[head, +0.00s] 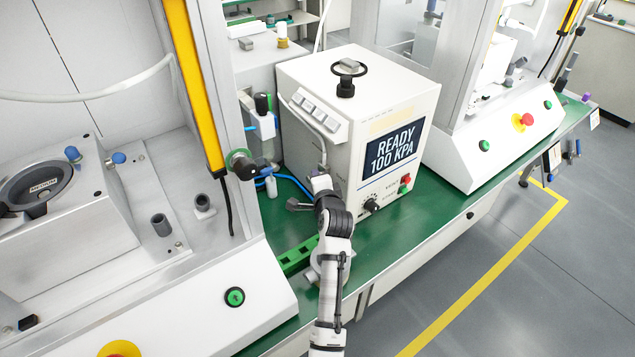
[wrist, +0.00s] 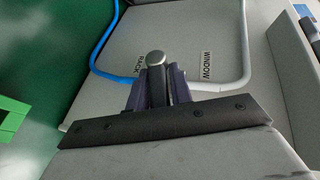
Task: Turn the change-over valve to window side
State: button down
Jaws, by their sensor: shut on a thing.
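The change-over valve shows in the wrist view as a lever with a rounded grey tip (wrist: 156,60). It sits between a RACK label (wrist: 136,63) on the left and a WINDOW label (wrist: 207,66) on the right, and its tip is nearer to RACK. My gripper (wrist: 158,88) has its dark purple fingers on both sides of the lever and is shut on it. The valve's base is hidden by the fingers. In the head view my gripper (head: 319,178) is against the left side of the white press controller (head: 312,140), where the arm hides most of the valve.
A blue hose (wrist: 100,45) and a white hose (wrist: 246,60) curve around the lever. The controller's display (head: 395,148) reads READY 100 KPA. A green slotted block (head: 297,256) lies on the green bench near my arm. White machines stand on both sides.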

jog(key=g+h, duration=0.1)
jog(key=g, duration=0.1)
jog(key=r+n+g+h, duration=0.1)
jog(key=g, duration=0.1)
jog(key=w+n+g+h, duration=0.1)
jog(key=g, duration=0.1)
jog(key=shift+a+r, duration=0.3)
jog(key=g, duration=0.1)
jog(key=g+h, duration=0.2)
jog(key=shift+w+a+r+n+g, duration=0.1)
jog(key=shift+w+a+n+g, duration=0.2)
jog(key=shift+n, duration=0.1)
jog(key=shift+w+a+n+g+h, duration=0.1)
jog(key=shift+w+n+g+h, duration=0.15)
jog(key=shift+g+h, duration=0.7)
jog(key=shift+g, duration=0.25)
jog(key=c, duration=1.4)
grip_release()
jog(key=shift+o, duration=0.2)
jog(key=shift+s+y, duration=0.1)
jog(key=shift+y, duration=0.15)
